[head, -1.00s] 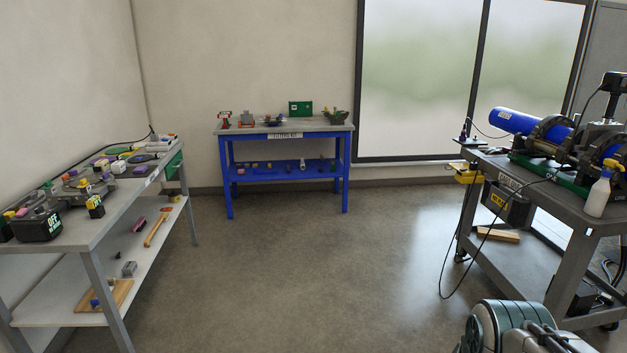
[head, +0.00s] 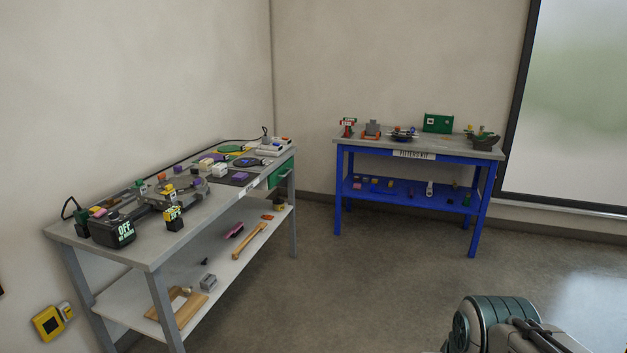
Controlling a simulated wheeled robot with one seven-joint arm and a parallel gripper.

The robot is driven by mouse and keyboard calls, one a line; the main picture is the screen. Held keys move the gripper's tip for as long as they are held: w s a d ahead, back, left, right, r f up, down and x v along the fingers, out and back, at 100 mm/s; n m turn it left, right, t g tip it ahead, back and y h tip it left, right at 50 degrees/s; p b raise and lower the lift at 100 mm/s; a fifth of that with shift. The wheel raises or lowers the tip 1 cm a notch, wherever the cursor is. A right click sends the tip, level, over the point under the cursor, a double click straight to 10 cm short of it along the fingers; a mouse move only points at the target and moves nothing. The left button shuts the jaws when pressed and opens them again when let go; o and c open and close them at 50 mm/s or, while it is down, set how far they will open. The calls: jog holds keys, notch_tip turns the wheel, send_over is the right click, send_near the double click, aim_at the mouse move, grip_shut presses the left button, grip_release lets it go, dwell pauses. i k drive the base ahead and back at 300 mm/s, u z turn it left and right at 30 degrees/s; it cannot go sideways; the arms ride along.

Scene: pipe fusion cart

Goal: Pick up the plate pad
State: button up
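I cannot pick out the plate pad for certain; everything on the benches is small at this distance. The grey workbench (head: 150,247) on the left holds many small items on its top, among them purple, white, yellow and green pieces. A dark flat mat (head: 238,179) lies toward its far end. A round grey device (head: 172,190) sits in the middle of the top, with coloured blocks on and around it. Part of my arm shows at the bottom right. My gripper is not in view.
A black box marked OFF (head: 113,230) stands at the near end of the grey bench. Its lower shelf (head: 222,250) holds a hammer and wooden pieces. A blue bench (head: 413,150) with tools stands at the back wall. The floor (head: 330,290) between is clear.

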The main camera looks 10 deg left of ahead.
aim_at(219, 170)
jog(key=u, duration=0.55)
jog(key=i, duration=1.2)
jog(key=u, duration=0.55)
